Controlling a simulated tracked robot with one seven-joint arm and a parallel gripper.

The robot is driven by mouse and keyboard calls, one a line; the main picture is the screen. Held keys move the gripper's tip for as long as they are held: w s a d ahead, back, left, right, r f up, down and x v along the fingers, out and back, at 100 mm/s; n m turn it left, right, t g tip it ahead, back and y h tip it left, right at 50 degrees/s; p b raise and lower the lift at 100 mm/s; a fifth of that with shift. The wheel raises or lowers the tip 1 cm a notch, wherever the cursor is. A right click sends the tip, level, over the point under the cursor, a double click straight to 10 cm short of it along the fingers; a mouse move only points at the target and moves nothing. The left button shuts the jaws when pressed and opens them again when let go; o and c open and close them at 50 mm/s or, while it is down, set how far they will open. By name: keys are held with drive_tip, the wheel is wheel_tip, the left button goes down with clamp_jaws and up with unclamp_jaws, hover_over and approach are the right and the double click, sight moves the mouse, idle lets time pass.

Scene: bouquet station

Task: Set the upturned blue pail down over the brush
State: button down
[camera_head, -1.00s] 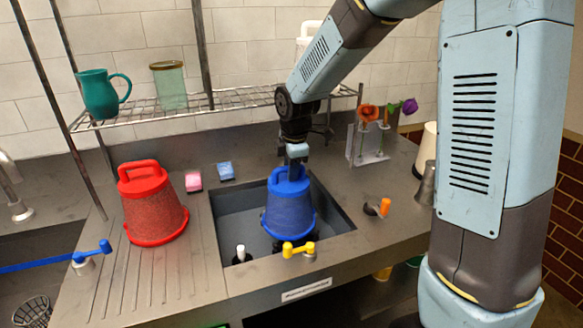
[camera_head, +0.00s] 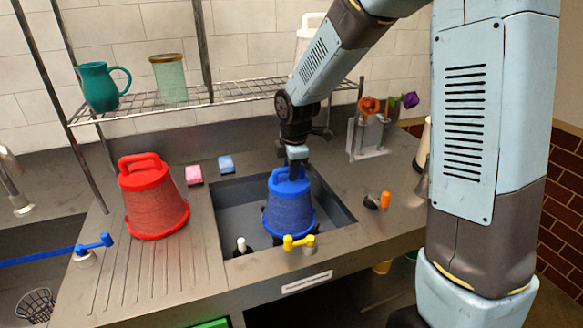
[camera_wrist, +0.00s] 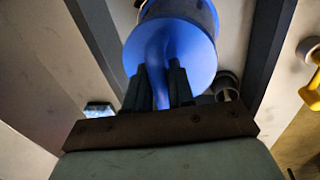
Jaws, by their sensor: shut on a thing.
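The upturned blue pail (camera_head: 290,208) is in the sink opening with its wide rim down. My gripper (camera_head: 292,170) is shut on the grip at its top. In the wrist view my gripper (camera_wrist: 160,88) has its dark fingers on either side of the blue grip, and the blue pail (camera_wrist: 193,55) fills the upper middle. The pail looks upright, and dark bits show around its lower rim. I cannot tell whether the rim rests on anything. I cannot clearly make out the brush; whatever is under the pail is hidden.
A white-topped upright thing (camera_head: 241,246) stands in the sink, front left of the pail. A yellow tap handle (camera_head: 299,243) is at the sink's front edge. A red pail (camera_head: 153,202) stands left. Pink (camera_head: 194,175) and blue (camera_head: 226,164) sponges lie behind; an orange-ended thing (camera_head: 385,200) lies right.

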drive_tip(key=shift+f, duration=0.25)
drive_tip(key=c, duration=0.9)
unclamp_jaws()
drive_tip(key=r, duration=0.4)
drive_tip(key=s+r, duration=0.1)
drive_tip(key=r, duration=0.4)
drive_tip(key=s+r, duration=0.1)
drive_tip(key=r, duration=0.3)
drive_tip(key=shift+s+d+r, duration=0.2)
drive_tip(key=shift+s+d, duration=0.05)
drive_tip(key=shift+d, duration=0.05)
